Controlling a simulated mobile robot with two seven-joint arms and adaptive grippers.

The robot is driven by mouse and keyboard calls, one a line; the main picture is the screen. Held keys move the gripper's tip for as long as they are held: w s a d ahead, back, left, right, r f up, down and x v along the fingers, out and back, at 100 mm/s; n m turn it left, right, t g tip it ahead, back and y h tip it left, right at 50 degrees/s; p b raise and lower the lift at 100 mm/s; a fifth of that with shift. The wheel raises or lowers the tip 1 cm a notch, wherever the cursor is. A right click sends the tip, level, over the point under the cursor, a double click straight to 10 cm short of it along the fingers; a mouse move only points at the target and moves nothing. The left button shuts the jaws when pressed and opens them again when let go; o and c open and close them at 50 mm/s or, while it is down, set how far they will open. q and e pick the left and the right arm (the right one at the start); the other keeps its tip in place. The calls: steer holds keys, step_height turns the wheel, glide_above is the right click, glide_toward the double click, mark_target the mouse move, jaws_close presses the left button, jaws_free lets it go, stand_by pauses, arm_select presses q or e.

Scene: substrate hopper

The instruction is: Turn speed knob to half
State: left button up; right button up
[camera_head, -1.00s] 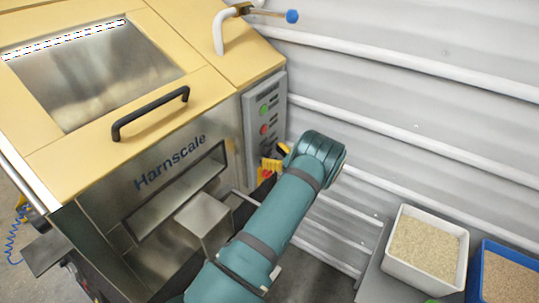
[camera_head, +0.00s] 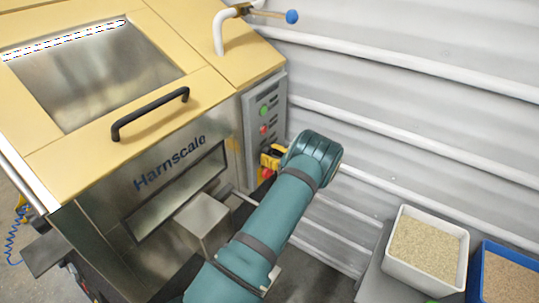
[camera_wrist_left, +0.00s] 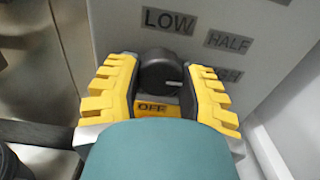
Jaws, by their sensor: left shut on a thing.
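The black speed knob (camera_wrist_left: 160,74) sits on the grey control panel and shows in the left wrist view. A short white mark on its face lies toward the right side. My left gripper (camera_wrist_left: 162,72) has its yellow fingers on both sides of the knob and is shut on it. The LOW label (camera_wrist_left: 169,20) is above the knob, the HALF label (camera_wrist_left: 228,41) is at upper right, and the OFF label (camera_wrist_left: 153,108) is below. Another label (camera_wrist_left: 224,74) at the right is partly covered by a finger. In the head view, my left gripper (camera_head: 269,159) is at the panel's lower part.
The control panel (camera_head: 264,100) also carries a green button (camera_head: 264,110) and a red button (camera_head: 263,129). The Harnscale machine (camera_head: 120,170) fills the left. A corrugated wall (camera_head: 420,120) stands behind. A white bin (camera_head: 405,268) and a blue bin (camera_head: 476,275) are at lower right.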

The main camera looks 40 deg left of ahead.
arm_select(q)
steer(key=n+b, duration=0.3)
steer(key=n, duration=0.2)
steer(key=shift+f, duration=0.1)
steer(key=shift+n+b, duration=0.5)
steer(key=shift+n, duration=1.2)
steer(key=o, duration=1.2)
